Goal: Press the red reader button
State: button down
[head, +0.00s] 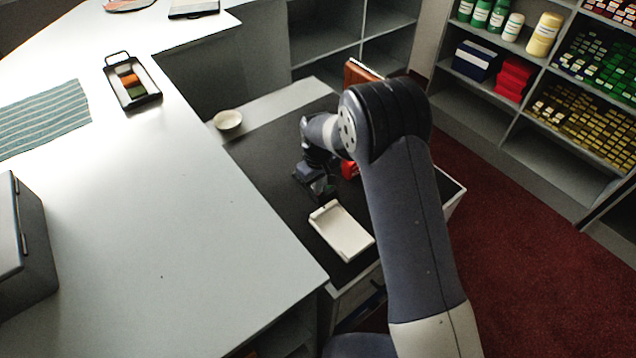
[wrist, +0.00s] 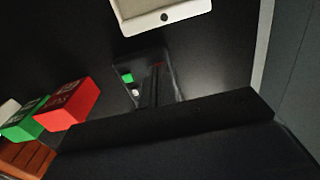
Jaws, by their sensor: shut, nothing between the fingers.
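A small dark reader (wrist: 146,66) lies on the black mat in the wrist view. In the head view my gripper (head: 323,190) points down over the mat and hides most of the reader.
A cream tray (head: 342,231) lies close in front of my gripper. Red (wrist: 68,104) and green (wrist: 24,119) boxes stand to the left in the wrist view. A white bowl (head: 228,120) sits at the mat's far left corner. The large pale counter (head: 170,220) borders the left.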

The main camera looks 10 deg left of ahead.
jog(key=shift+f+b, duration=0.8)
jog(key=shift+b, duration=0.15)
jog(key=shift+s+d+f, duration=0.15)
jog(key=shift+s, duration=0.1)
jog(key=shift+r, duration=0.5)
notch_tip(320, 180, up, 14)
jog(key=shift+w, duration=0.25)
jog(key=shift+r, duration=0.15)
